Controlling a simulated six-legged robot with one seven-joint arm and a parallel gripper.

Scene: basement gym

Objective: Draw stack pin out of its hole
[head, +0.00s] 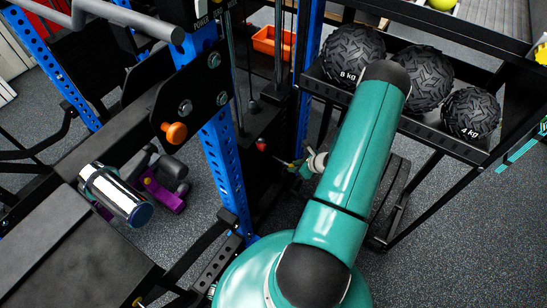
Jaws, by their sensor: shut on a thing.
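The weight stack (262,180) is a dark column behind the blue upright, at the middle of the head view. A small red knob, which looks like the stack pin (262,146), shows at the stack's face. My gripper (286,168) is small and dark beside the stack, at the end of my teal arm. It is shut, and the pin is the only thing I see by its jaws. The contact between jaws and pin is too small and dark to make out. How deep the pin sits in its hole is hidden.
A blue perforated upright (222,150) with an orange knob (175,133) stands left of the stack. A rack (440,128) of black medicine balls is at the right. A chrome cylinder (115,193) and a purple item (163,193) are at the left. Grey floor (450,240) is clear at lower right.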

